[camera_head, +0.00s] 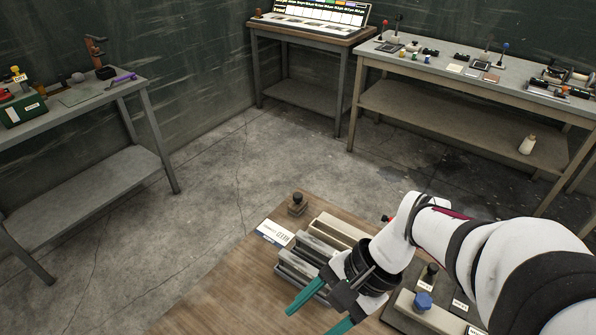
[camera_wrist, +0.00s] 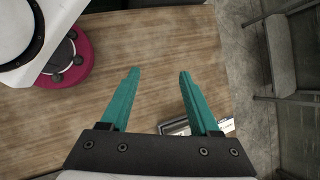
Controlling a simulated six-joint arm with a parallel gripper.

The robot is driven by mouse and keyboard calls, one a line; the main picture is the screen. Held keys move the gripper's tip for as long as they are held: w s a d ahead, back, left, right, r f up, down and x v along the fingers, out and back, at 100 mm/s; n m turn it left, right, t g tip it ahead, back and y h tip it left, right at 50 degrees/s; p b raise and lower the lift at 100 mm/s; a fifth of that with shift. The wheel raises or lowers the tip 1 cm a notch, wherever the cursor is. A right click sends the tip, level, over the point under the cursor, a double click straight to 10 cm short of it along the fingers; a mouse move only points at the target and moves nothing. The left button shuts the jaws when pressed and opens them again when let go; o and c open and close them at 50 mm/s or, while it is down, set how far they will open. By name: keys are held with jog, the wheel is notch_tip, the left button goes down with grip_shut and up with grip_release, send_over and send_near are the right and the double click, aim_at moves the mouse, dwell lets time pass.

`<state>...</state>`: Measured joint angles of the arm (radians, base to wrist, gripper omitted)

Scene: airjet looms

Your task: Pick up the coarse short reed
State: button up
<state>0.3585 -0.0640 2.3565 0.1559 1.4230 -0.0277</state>
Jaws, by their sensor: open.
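Several long, narrow bars that look like reeds (camera_head: 318,246) lie side by side on the wooden table in the head view. My arm and wrist partly cover them, and I cannot tell which is the coarse short reed. My gripper (camera_head: 312,318) has teal fingers that are apart and empty, in front of the bars in the picture. In the wrist view my gripper (camera_wrist: 158,72) is over bare wood. The end of a grey bar-like item (camera_wrist: 176,128) shows beside and partly behind the right finger.
A white label card (camera_head: 275,232) and a dark-knobbed block (camera_head: 297,204) are at the table's far corner. A blue-knobbed fixture (camera_head: 423,301) stands right of my wrist. The wooden table (camera_head: 215,297) is clear at the left. Other benches stand farther off.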

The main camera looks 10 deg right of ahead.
jog(key=w+d+f+m+t+y, duration=0.2)
jog(key=w+d+f+m+y, duration=0.15)
jog(key=w+m, duration=0.2)
jog(key=m+t, duration=0.8)
jog(key=m, duration=0.1)
send_near(334, 253)
jog(key=shift+m+h, duration=0.25)
jog(key=shift+h, duration=0.2)
jog(key=x, duration=1.3)
jog(key=shift+s+a+r, duration=0.1)
jog(key=shift+a+r, duration=0.05)
jog(key=shift+r, duration=0.15)
grip_shut()
